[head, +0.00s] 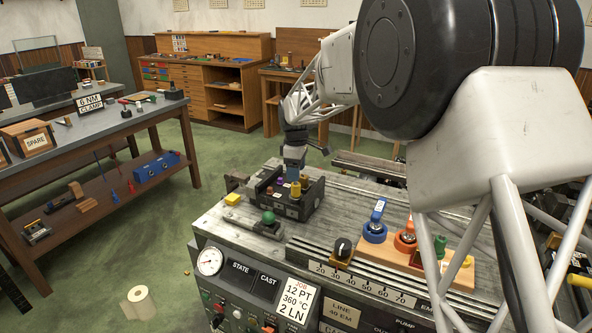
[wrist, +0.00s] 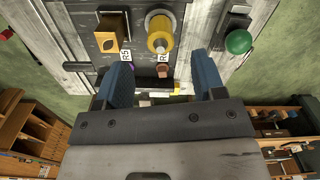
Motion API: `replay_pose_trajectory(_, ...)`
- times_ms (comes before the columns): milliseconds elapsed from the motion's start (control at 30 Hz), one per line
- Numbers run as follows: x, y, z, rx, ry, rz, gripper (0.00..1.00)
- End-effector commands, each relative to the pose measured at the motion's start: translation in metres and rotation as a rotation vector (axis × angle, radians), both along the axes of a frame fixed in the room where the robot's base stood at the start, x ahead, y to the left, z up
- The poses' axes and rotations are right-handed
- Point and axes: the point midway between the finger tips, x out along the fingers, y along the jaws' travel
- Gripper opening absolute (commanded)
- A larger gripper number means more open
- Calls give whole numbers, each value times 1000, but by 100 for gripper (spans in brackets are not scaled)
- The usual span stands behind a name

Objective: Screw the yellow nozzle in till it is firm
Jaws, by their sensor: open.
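The yellow nozzle (head: 295,188) stands on the black block (head: 311,197) on top of the machine. In the wrist view the yellow nozzle (wrist: 160,38) is a round yellow piece with a pale grey top, seen from above. My gripper (head: 294,170) is over the block, pointing down. In the wrist view my gripper (wrist: 163,68) has its two blue fingers wide apart, with nothing between them. The nozzle appears just beyond the fingertips, roughly centred between them. How deep the nozzle sits in the block is hidden.
An orange-yellow square piece (wrist: 108,40) is beside the nozzle and a green knob (wrist: 238,43) is to the right. On the machine top are a black knob (head: 343,248) and a wooden board (head: 400,257) with blue, orange and green pieces. A workbench (head: 60,143) stands at left.

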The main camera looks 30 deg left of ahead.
Motion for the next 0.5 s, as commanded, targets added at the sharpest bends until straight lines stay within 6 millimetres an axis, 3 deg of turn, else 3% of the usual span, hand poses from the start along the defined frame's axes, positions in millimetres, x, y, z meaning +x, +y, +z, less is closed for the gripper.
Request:
replay_pose_trajectory(200, 0, 0, -1, 0, 1, -135, 63)
replay_pose_trajectory(500, 0, 0, -1, 0, 0, -153, 63)
